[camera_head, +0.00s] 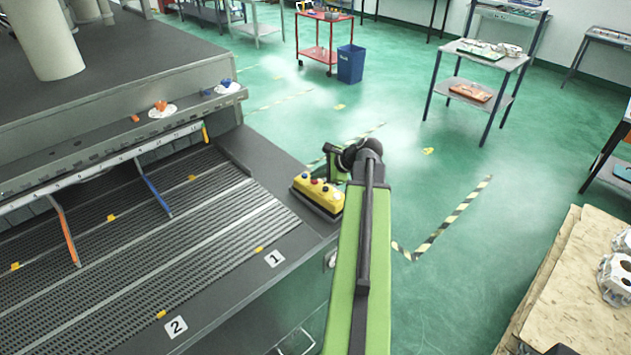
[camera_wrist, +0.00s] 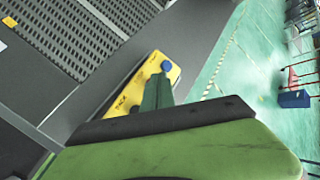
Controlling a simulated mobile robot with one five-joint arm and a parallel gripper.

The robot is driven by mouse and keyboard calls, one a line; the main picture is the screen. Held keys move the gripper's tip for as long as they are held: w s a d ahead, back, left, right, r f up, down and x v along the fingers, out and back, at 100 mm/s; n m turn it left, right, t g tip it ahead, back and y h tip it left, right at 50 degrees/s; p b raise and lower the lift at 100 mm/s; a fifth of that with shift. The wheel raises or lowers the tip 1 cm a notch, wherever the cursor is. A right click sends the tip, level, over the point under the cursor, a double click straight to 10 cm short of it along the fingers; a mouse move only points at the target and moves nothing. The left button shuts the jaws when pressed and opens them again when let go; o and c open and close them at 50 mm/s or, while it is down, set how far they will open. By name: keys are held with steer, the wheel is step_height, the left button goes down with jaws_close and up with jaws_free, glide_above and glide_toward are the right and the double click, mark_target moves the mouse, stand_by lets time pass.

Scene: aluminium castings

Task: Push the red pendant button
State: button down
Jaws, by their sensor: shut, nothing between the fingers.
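The yellow pendant (camera_head: 318,196) lies at the right corner of the dark machine bed in the head view. In the wrist view the pendant (camera_wrist: 172,77) shows a blue button (camera_wrist: 166,65) and lettering; no red button can be made out there. My gripper (camera_wrist: 158,92) is shut and empty, its green fingers covering part of the pendant. In the head view my gripper (camera_head: 333,166) is beside and above the pendant's right end. Whether it touches the pendant cannot be told.
The slatted machine bed (camera_head: 130,250) with orange and blue strips lies left of the pendant. Wooden boards (camera_head: 570,290) with castings are at the lower right. A blue bin (camera_head: 351,64) and a red cart (camera_head: 318,54) stand far back. Green floor is open between.

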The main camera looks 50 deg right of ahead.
mark_target(317, 182)
steer(key=shift+f, duration=0.25)
steer(key=shift+r, duration=0.15)
steer(key=shift+r+p, duration=0.7)
steer(key=shift+r, duration=0.1)
step_height(317, 182, up, 5)
steer(key=p, duration=0.5)
stand_by(0.7)
steer(key=shift+f, duration=0.1)
